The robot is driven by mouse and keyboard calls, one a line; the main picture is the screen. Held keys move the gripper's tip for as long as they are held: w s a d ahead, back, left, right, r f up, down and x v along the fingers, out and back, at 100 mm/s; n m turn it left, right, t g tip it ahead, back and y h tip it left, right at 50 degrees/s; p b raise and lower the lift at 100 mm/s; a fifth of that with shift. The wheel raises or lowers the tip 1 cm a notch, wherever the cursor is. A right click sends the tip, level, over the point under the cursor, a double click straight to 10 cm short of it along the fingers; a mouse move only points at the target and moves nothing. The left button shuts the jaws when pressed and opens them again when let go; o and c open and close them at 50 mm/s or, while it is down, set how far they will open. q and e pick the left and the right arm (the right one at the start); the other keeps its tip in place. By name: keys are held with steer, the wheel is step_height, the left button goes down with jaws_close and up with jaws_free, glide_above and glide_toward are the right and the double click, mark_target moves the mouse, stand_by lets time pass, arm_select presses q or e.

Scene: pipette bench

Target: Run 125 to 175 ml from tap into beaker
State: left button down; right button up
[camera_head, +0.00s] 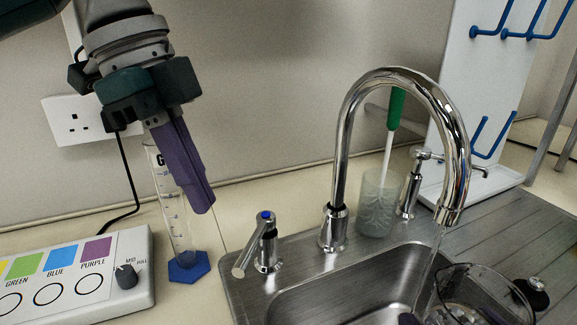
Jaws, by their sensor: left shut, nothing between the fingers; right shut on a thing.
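The chrome tap (345,140) arches over the sink, and a thin clear stream (431,255) falls from its spout. The clear glass beaker (490,283) is below the spout at the bottom right, cut off by the picture edge. The stream passes close to the beaker's left rim; I cannot tell whether it lands inside, and the water level is unclear. My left gripper (203,208) is shut and empty, in front of a measuring cylinder.
The blue-marked tap handle (266,240) stands left of the spout, another handle (411,185) right. The measuring cylinder (172,215) has a blue base. A glass pot (378,205) holds a green-handled brush.

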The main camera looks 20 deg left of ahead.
mark_target(258, 243)
arm_select(q)
steer(key=x, duration=0.6)
steer(key=shift+f, duration=0.3)
steer(key=shift+d+n, duration=0.45)
steer(key=shift+n, duration=0.05)
steer(key=d+n+t, duration=0.1)
steer(key=d+n, duration=0.2)
steer(key=n, duration=0.1)
steer(key=shift+d+n+t, duration=0.3)
steer(key=shift+d+t, duration=0.1)
steer(key=shift+w+d, duration=0.1)
steer(key=shift+d, duration=0.25)
steer(key=shift+d+y, duration=0.15)
steer(key=shift+y, duration=0.15)
steer(key=shift+r, duration=0.1)
